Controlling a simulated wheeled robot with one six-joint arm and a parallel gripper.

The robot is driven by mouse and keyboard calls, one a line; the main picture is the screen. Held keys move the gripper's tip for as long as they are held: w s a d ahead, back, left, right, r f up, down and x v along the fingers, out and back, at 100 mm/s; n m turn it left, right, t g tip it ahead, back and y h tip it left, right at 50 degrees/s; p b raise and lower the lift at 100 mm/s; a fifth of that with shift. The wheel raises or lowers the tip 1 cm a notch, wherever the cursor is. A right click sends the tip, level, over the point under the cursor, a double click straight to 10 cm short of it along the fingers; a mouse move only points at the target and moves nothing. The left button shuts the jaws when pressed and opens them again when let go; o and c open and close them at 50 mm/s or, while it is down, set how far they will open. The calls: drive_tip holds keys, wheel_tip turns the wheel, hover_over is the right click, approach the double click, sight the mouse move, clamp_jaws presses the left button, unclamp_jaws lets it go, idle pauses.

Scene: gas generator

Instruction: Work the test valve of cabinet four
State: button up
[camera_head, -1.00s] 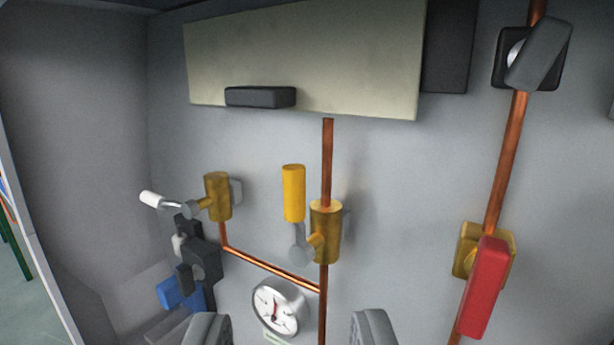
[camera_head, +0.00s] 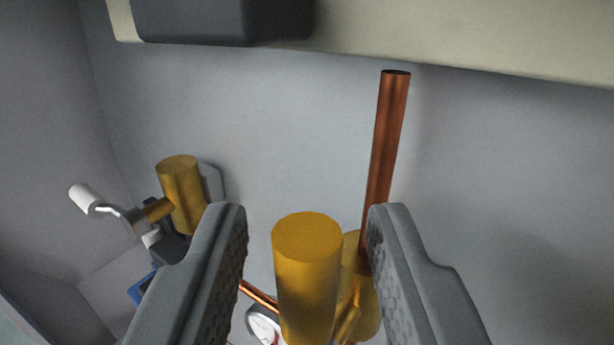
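My gripper (camera_head: 307,222) is open, with one grey finger on each side of the yellow handle. Gaps show between the handle and both fingers, so it is not gripped. A second brass valve (camera_head: 182,190) with a white-tipped lever (camera_head: 84,198) is to the left, outside my fingers. No label shows which of them is the test valve.
A beige box (camera_head: 470,40) with a dark block (camera_head: 225,20) crosses the top, above my fingers. A round gauge (camera_head: 262,325) is partly hidden low behind the left finger. The cabinet's side wall is at left; the back wall at right is clear.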

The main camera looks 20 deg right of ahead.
drive_tip(key=shift+w+d, duration=0.15)
drive_tip(key=shift+w, duration=0.25)
clamp_jaws()
drive_tip(key=shift+w, duration=0.1)
